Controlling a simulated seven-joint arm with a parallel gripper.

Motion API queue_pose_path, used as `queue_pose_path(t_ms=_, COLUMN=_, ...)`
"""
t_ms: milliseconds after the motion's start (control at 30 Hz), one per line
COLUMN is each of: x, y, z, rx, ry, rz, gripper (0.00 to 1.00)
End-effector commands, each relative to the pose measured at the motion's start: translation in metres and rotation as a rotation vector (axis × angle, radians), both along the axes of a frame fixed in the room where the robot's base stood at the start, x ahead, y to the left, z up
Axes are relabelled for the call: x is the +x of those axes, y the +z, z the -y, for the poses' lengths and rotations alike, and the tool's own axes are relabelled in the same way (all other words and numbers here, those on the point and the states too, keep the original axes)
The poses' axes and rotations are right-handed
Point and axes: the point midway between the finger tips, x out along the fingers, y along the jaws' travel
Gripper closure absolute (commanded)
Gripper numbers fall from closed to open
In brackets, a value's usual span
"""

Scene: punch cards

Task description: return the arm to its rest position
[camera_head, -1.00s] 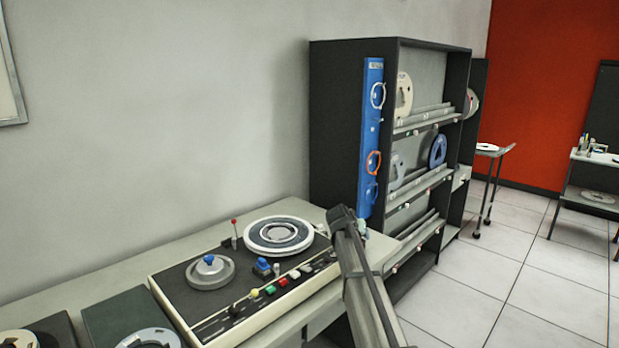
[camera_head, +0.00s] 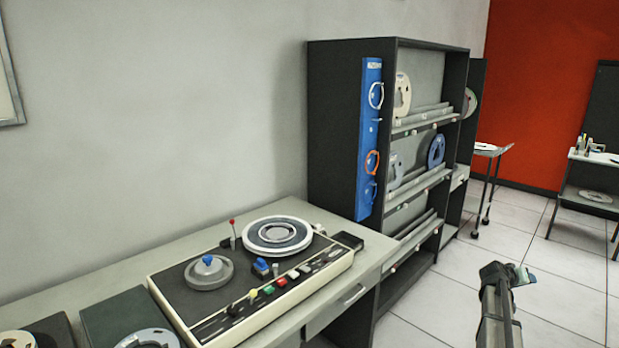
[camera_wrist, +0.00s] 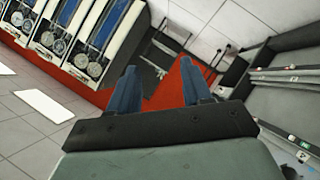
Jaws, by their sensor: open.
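My gripper (camera_wrist: 161,84) shows in the wrist view with its two blue-grey fingers spread apart and nothing between them. In the head view my arm rises from the lower right, and the gripper end (camera_head: 518,275) is over the tiled floor, in front of the shelf cabinet and clear of the desk. The fingers are small there and partly hidden by the wrist.
The desk (camera_head: 390,250) holds a tape deck (camera_head: 250,285) with reels, knobs and coloured buttons. A dark shelf cabinet (camera_head: 333,140) with reels and a blue panel stands behind. Open tiled floor (camera_head: 560,300) lies right. The wrist view shows tall machines (camera_wrist: 70,40).

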Motion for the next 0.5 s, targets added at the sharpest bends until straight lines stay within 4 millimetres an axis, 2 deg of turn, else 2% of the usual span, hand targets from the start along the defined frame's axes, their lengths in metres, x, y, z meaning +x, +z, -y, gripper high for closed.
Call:
queue_pose_path(t_ms=33, x=-0.018, y=-0.004, z=0.018, rx=-0.012, ry=-0.016, rz=-0.011, gripper=0.51)
queue_pose_path(t_ms=100, x=-0.036, y=-0.009, z=0.038, rx=-0.03, ry=-0.029, rz=-0.027, gripper=0.51)
queue_pose_path(t_ms=300, x=-0.084, y=-0.031, z=0.076, rx=-0.053, ry=-0.059, rz=-0.077, gripper=0.51)
queue_pose_path(t_ms=400, x=-0.106, y=-0.052, z=0.083, rx=-0.044, ry=-0.069, rz=-0.107, gripper=0.51)
queue_pose_path(t_ms=500, x=-0.118, y=-0.075, z=0.076, rx=-0.021, ry=-0.068, rz=-0.133, gripper=0.51)
